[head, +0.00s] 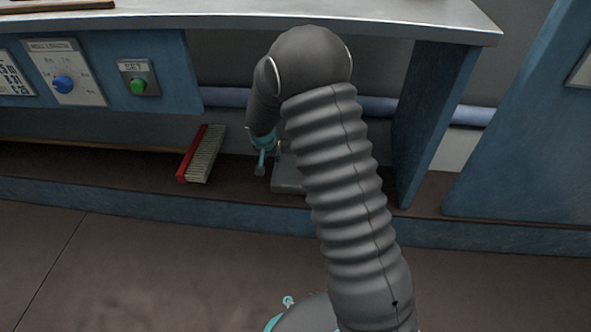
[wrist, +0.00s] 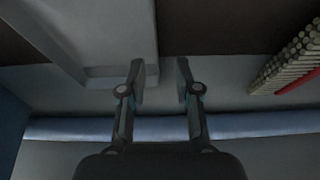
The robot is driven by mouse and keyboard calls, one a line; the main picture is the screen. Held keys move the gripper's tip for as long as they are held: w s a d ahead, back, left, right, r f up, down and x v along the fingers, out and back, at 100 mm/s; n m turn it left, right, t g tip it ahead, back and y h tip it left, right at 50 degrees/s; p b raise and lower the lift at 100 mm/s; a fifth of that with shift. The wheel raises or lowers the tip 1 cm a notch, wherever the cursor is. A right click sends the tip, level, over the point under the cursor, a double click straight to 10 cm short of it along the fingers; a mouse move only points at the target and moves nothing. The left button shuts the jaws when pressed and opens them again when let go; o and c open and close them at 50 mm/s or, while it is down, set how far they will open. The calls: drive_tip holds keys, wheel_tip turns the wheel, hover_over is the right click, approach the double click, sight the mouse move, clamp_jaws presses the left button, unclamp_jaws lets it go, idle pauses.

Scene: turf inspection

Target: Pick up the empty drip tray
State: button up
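The drip tray (head: 287,184) is a grey, shallow tray on the dark shelf under the bench, partly hidden behind my arm in the head view. In the wrist view the tray (wrist: 105,32) fills the upper left, and the part that shows holds nothing. My gripper (head: 262,163) is down at the tray's left side in the head view. In the wrist view my gripper (wrist: 161,80) is open with nothing between its fingers. The left finger overlaps the tray's corner in the picture; I cannot tell if it touches.
A red-backed brush (head: 202,155) with pale bristles leans left of the tray; the brush also shows in the wrist view (wrist: 290,65). A blue pipe (head: 228,97) runs along the back wall. A blue bench leg (head: 432,120) stands on the right, and the worktop overhangs above.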

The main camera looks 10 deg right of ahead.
sight(286, 179)
drive_tip(key=x, duration=0.3)
drive_tip(key=shift+w+d+x, duration=0.1)
drive_tip(key=shift+d+x, duration=0.05)
drive_tip(key=shift+x, duration=1.25)
drive_tip(key=shift+w+d+x, duration=0.15)
drive_tip(key=shift+d+x, duration=0.05)
drive_tip(key=shift+x, duration=1.2)
drive_tip(key=shift+r, duration=0.2)
clamp_jaws()
